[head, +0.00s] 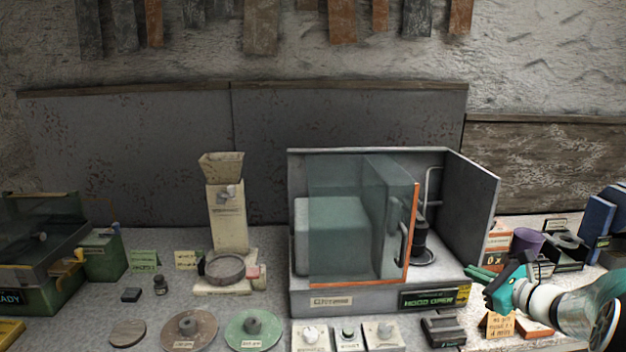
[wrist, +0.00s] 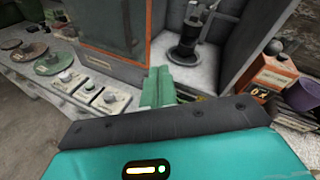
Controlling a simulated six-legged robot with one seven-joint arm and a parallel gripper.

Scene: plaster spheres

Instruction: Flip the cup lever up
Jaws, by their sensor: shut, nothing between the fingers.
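My gripper (head: 472,272) is at the right of the bench, in front of the right corner of the grey hood. Its green fingers also show in the wrist view (wrist: 160,80), shut together with nothing between them. Inside the hood (head: 470,175) a black upright cylinder (head: 421,235) stands on a round base; it also shows in the wrist view (wrist: 190,35), beyond my fingertips and apart from them. I cannot make out for certain which part is the cup lever. A purple cup-like container (head: 525,240) stands right of the hood.
The hood's glass panel (head: 345,225) has an orange edge, and its sign (head: 433,299) reads "HOOD OPEN". Small control boxes (head: 348,336) and round discs (head: 254,330) lie along the front. An orange box (wrist: 270,78) stands close right of the hood.

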